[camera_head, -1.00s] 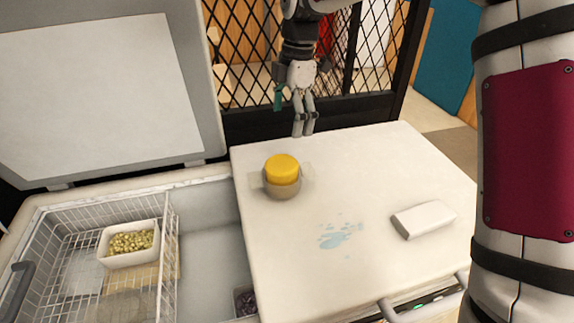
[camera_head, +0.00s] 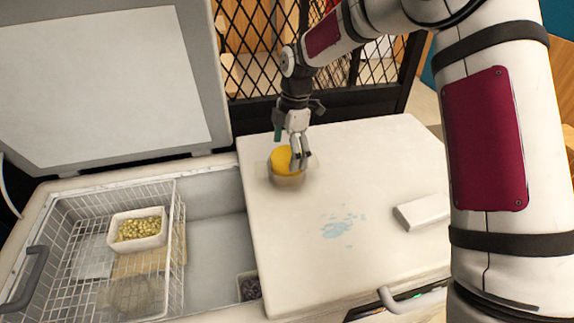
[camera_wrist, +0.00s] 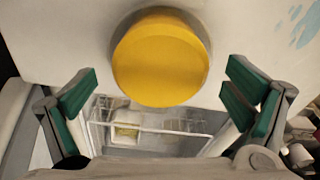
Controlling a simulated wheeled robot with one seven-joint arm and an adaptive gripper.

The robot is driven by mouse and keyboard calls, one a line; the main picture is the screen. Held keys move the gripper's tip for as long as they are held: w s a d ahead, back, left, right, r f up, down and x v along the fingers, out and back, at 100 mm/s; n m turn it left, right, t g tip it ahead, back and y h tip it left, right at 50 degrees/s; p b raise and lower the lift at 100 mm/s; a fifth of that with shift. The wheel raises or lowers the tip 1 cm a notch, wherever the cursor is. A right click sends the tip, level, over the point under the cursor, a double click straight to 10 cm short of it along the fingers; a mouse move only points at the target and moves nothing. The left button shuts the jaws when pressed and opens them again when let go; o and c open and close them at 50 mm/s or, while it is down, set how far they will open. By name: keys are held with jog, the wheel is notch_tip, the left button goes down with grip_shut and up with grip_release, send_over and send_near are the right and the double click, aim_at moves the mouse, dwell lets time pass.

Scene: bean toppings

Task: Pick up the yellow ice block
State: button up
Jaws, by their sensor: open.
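The yellow ice block (camera_head: 284,160) is a round yellow disc in a grey-brown round holder (camera_head: 288,179) on the white counter top. In the wrist view the yellow ice block (camera_wrist: 160,62) lies ahead of and between the fingers, toward the top of the picture. My gripper (camera_head: 299,160) is above the block in the head view and covers part of its right side. In the wrist view my gripper (camera_wrist: 163,104) has its green-padded fingers spread wide apart with nothing between the pads. I cannot tell from the views whether a finger touches the block.
A white block (camera_head: 422,211) lies at the right of the counter (camera_head: 290,270), with a blue wet patch (camera_head: 337,226) left of it. At left is an open chest with a wire basket (camera_head: 62,245) holding a white tub of beans (camera_head: 138,229). A black mesh screen stands behind.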

jog(key=shift+f, duration=0.65)
jog(key=shift+a+r, duration=0.1)
jog(key=c, duration=1.7)
